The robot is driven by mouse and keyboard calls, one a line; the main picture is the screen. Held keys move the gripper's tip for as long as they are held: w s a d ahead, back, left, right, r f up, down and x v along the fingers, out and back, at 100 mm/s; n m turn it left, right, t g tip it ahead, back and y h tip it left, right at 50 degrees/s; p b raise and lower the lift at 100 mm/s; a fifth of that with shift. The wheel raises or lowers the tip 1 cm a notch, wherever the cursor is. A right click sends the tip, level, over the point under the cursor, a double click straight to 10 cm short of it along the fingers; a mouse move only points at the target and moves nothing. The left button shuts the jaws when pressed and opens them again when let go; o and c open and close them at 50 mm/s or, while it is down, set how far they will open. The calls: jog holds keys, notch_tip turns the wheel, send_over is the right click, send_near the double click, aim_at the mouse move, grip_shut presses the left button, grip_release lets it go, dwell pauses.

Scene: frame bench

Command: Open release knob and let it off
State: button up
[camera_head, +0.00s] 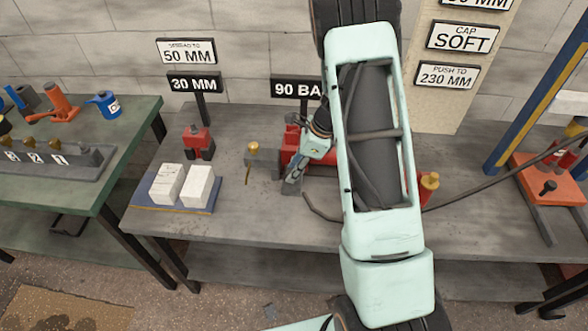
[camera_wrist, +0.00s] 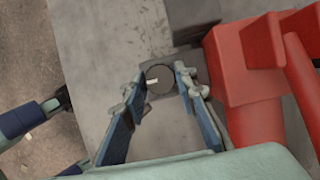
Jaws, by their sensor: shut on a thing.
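The release knob (camera_wrist: 160,79) is a round dark-grey knob with a white pointer mark, which points left in the wrist view. It sits at a grey block beside the red pump body (camera_wrist: 248,55). My gripper (camera_wrist: 162,76) has one finger on each side of the knob and is shut on it. In the head view my gripper (camera_head: 296,178) reaches down at the left end of the red pump body (camera_head: 292,140), and the knob itself cannot be made out there. My pale green arm hides much of the pump.
A brass-topped post (camera_head: 253,150) stands just left of my gripper. Further left are a small red tool (camera_head: 198,142) and two white blocks (camera_head: 182,185) on a blue mat. A dark hose (camera_head: 480,186) runs right to an orange-based press (camera_head: 548,195). The front of the bench is clear.

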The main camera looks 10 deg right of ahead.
jog(key=shift+n, duration=0.3)
jog(key=n+g, duration=0.1)
jog(key=n, duration=0.2)
jog(key=shift+w+n+g, duration=0.15)
jog(key=shift+n+g, duration=0.15)
jog(key=n+g+b, duration=0.1)
jog(key=n, duration=0.2)
jog(key=shift+w+n, duration=0.1)
jog(key=shift+n, duration=0.2)
jog(key=n+g+h, duration=0.1)
jog(key=n, duration=0.3)
jog(key=shift+w+g+b, duration=0.1)
jog(key=shift+g+b, duration=0.25)
jog(key=shift+g, duration=0.05)
jog(key=shift+a+n+g+h, duration=0.1)
jog(key=shift+n+g+h, duration=0.4)
jog(key=shift+n, duration=1.5)
jog(key=o, duration=1.2)
jog(key=shift+c, duration=0.2)
